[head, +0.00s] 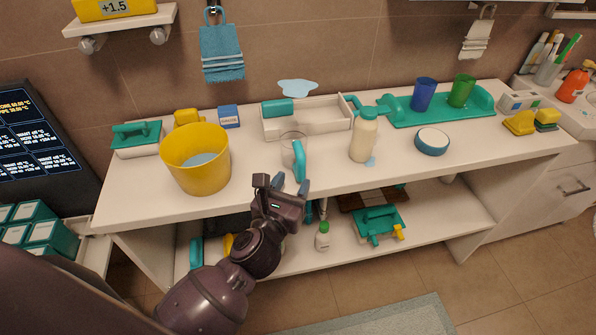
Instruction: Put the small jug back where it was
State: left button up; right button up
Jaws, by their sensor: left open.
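The small jug, clear with a teal handle (299,162), stands on the white countertop (335,180) near the middle, its handle toward the front. Its clear body is faint against the counter. My left gripper (283,186) is open at the front edge of the counter, just in front of and below the jug's handle in the picture. I cannot tell whether a finger touches the handle; nothing is seen between the jaws. My right gripper is not in view.
A yellow bucket (196,166) stands left of the jug, a cream bottle (364,138) to its right. Behind is a white tray (325,124) with a teal item. A blue-rimmed round container (432,140) and a teal tray (440,118) with two cups are further right.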

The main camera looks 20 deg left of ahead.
pick_arm(q)
jog(key=s, duration=0.6)
jog(key=shift+s, duration=0.3)
jog(key=s+a+f+n+g, duration=0.2)
jog(key=f+n, duration=0.4)
jog(key=n, duration=0.5)
jog(key=s+a+f+n+g, duration=0.2)
jog(key=s+a+f+n, duration=0.2)
jog(key=n, duration=0.8)
jog(key=s+a+f+n+g, duration=0.3)
jog(key=s+f+n, duration=0.3)
jog(key=n, duration=0.5)
jog(key=shift+f+n, duration=0.4)
jog(key=shift+f, duration=0.85)
jog(key=shift+s+a, duration=0.1)
